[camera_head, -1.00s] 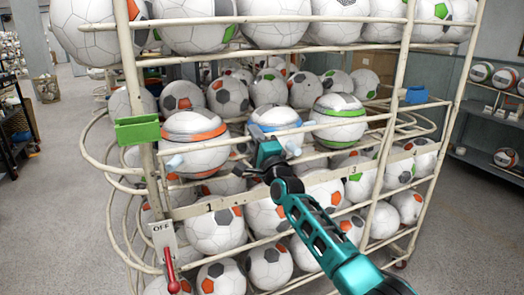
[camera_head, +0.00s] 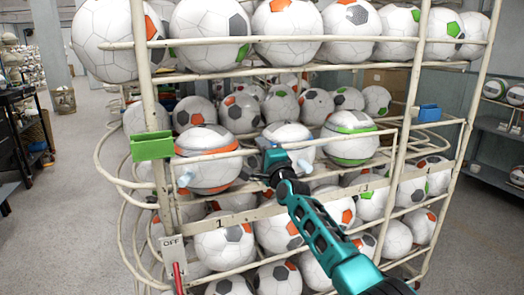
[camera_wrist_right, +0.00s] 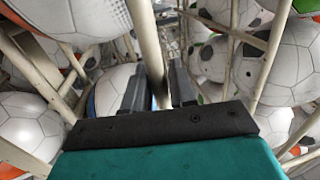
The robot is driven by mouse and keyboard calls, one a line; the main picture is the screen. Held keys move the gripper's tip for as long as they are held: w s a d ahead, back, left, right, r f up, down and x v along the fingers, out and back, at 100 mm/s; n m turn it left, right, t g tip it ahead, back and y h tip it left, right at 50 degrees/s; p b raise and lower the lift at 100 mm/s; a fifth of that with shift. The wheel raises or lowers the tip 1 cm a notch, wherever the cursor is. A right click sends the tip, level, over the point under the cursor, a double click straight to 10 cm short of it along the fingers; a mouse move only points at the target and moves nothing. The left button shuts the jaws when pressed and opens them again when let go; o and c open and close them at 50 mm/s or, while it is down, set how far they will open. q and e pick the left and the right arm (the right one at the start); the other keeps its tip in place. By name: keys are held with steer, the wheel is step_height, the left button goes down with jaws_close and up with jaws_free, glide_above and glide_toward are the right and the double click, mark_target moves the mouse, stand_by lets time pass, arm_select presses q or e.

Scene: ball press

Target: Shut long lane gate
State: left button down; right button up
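The cream wire rack (camera_head: 148,90) holds balls in numbered lanes. A long cream gate bar (camera_head: 225,151) crosses the front of three striped balls: orange (camera_head: 208,143), blue (camera_head: 290,132) and green (camera_head: 350,122). Pale blue pegs (camera_head: 186,178) show along this front. My right gripper (camera_head: 273,163) is at the middle lane, in front of the blue-striped ball. In the right wrist view its dark fingers (camera_wrist_right: 160,88) stand apart with a cream bar (camera_wrist_right: 152,50) between them; firm contact is not visible. Which bar this is, I cannot tell. My left gripper is out of view.
A green block (camera_head: 152,146) and a blue block (camera_head: 428,113) sit on the rack's front. A panel marked OFF with a red lever (camera_head: 178,272) hangs at lower left. Balls crowd the shelves above and below. Open floor (camera_head: 60,200) lies left.

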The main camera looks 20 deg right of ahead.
steer(key=shift+o, duration=1)
steer(key=shift+s, duration=0.1)
steer(key=p+v, duration=0.2)
steer(key=v, duration=1)
steer(key=shift+s, duration=0.4)
steer(key=shift+d, duration=0.1)
steer(key=s+a+f+n+g, duration=0.1)
steer(key=s+f+n+g, duration=0.2)
steer(key=s+f+n, duration=0.3)
steer(key=s+a+f+n+g, duration=0.2)
steer(key=s+f+n, duration=0.5)
steer(key=s+f, duration=0.6)
steer(key=s+a+f+n+g, duration=0.2)
steer(key=s+f+n+g, duration=0.2)
steer(key=s+f, duration=0.6)
steer(key=s+n, duration=0.2)
steer(key=s, duration=0.1)
steer(key=shift+a+n+y, duration=0.25)
steer(key=shift+n+y, duration=0.05)
steer(key=shift+n, duration=0.1)
